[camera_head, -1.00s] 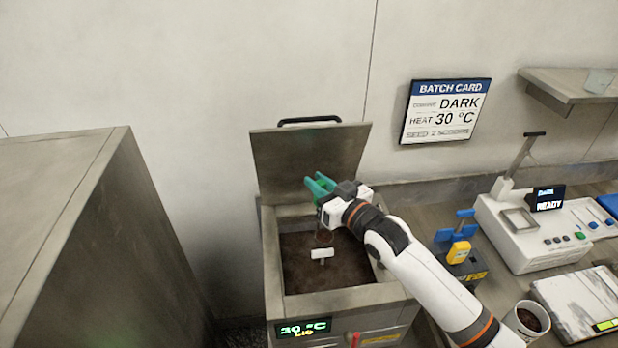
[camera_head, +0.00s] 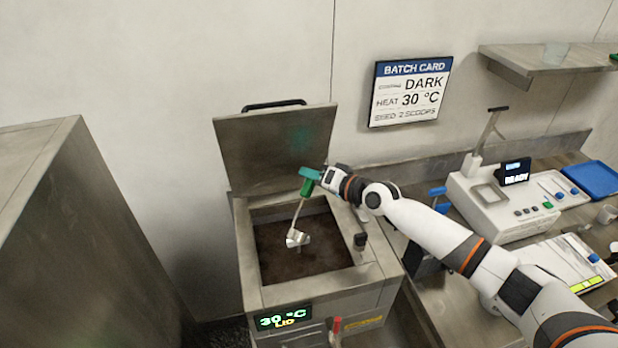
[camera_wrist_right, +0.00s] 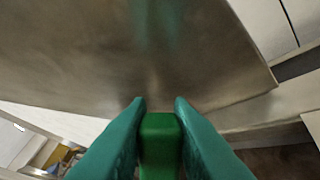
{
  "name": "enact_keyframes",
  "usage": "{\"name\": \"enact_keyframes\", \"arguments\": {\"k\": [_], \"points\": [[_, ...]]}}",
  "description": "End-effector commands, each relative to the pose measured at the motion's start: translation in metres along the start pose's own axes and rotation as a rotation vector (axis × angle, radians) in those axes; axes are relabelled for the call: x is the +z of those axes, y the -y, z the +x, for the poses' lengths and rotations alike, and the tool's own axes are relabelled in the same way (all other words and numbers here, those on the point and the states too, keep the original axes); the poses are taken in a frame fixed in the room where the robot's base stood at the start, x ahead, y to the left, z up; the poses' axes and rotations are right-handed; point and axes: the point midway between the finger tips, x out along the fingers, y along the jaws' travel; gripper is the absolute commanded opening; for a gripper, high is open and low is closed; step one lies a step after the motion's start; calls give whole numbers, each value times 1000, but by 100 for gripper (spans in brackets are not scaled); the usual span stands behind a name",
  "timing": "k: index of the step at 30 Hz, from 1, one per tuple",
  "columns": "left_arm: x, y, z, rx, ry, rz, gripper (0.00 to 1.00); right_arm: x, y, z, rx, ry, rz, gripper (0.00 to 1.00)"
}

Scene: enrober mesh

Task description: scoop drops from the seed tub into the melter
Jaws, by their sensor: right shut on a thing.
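The melter (camera_head: 376,273) stands open, its lid (camera_head: 272,150) raised at the back and dark brown mass inside. Its display reads 30 °C and LID. My right gripper (camera_head: 308,175) is above the melter's right rear part, shut on the green handle (camera_head: 306,188) of a scoop. The handle also shows between the fingertips in the right wrist view (camera_wrist_right: 160,140). The scoop's metal bowl (camera_head: 296,238) hangs low over the melter opening, overlapping a small pale fitting there. I cannot tell whether drops are in the bowl. The seed tub is not visible; my right arm covers that area.
A batch card (camera_head: 410,90) on the wall reads DARK, HEAT 30 °C, SEED 2 SCOOPS. A white instrument (camera_head: 500,215) reading READY and a blue tray (camera_head: 592,178) stand on the right bench. A tall steel cabinet (camera_head: 60,230) is at the left. A shelf (camera_head: 520,68) hangs upper right.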

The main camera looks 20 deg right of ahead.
Motion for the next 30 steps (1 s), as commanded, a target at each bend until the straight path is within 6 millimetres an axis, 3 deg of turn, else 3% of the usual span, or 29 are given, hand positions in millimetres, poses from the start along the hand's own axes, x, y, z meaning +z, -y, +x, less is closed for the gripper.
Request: {"name": "enact_keyframes", "arguments": {"k": [1,15,21,30], "points": [[-3,0,16,0,-3,0,33,-3,10,3,1,-5,27,0],[-8,3,80,-2,-3,0,33,-17,53,16,5,-100,364,0],[-8,4,97,-2,-1,0,33,-23,67,20,6,-139,505,0],[-8,4,102,-2,1,1,33,-25,72,21,6,-161,577,0]]}}
